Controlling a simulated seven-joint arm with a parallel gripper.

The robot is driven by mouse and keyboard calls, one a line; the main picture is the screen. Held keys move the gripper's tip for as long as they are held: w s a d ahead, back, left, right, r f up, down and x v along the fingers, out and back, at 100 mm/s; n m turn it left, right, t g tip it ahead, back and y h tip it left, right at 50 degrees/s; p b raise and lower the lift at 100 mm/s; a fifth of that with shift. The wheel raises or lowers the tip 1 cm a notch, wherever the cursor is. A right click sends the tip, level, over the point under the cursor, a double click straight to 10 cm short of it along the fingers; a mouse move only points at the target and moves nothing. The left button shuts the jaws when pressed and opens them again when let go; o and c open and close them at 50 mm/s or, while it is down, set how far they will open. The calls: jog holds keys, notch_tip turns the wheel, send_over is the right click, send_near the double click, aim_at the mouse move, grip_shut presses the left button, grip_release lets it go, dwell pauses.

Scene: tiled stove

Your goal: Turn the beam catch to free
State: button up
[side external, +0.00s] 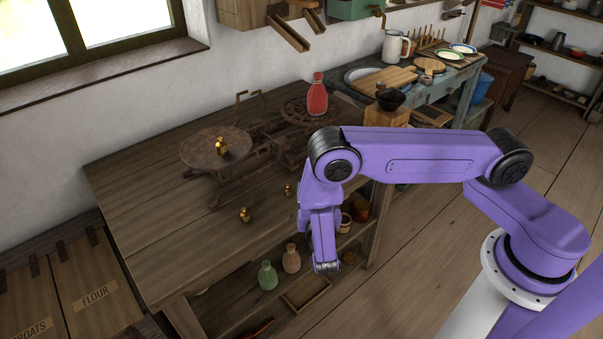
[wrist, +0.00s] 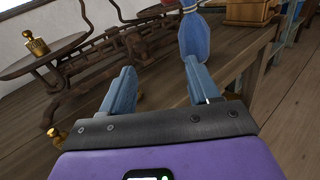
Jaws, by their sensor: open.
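A rusty iron balance scale (side external: 235,183) stands on the wooden table, with a round pan (side external: 203,152) at its left. Its dark ironwork also shows in the wrist view (wrist: 88,52), beyond and left of my fingers. I cannot make out which part is the beam catch or how it is set. A red bottle (side external: 317,97) stands at the scale's right end. A brass weight (side external: 221,147) sits on the left pan. My gripper (wrist: 158,76) is open and empty, apart from the scale, above the table's front side. In the side view its fingers are hidden by my arm.
Small brass weights (side external: 245,214) stand on the table (side external: 150,215) in front of the scale. Green (side external: 267,275) and tan (side external: 291,259) bottles are on the lower shelf. The table's left part is clear.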

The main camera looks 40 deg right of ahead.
jog(key=w+d+r+m+g+h, duration=0.3)
jog(key=d+m+g+h, duration=0.15)
jog(key=m+g, duration=0.65)
notch_tip(320, 180, up, 14)
jog(key=m+g+y, duration=0.4)
jog(key=m+y, duration=0.9)
jog(key=y, duration=0.2)
send_over(291, 154)
notch_tip(291, 154, down, 16)
jog(key=shift+d+f, duration=0.1)
jog(key=shift+f, duration=0.15)
jog(key=c, duration=1)
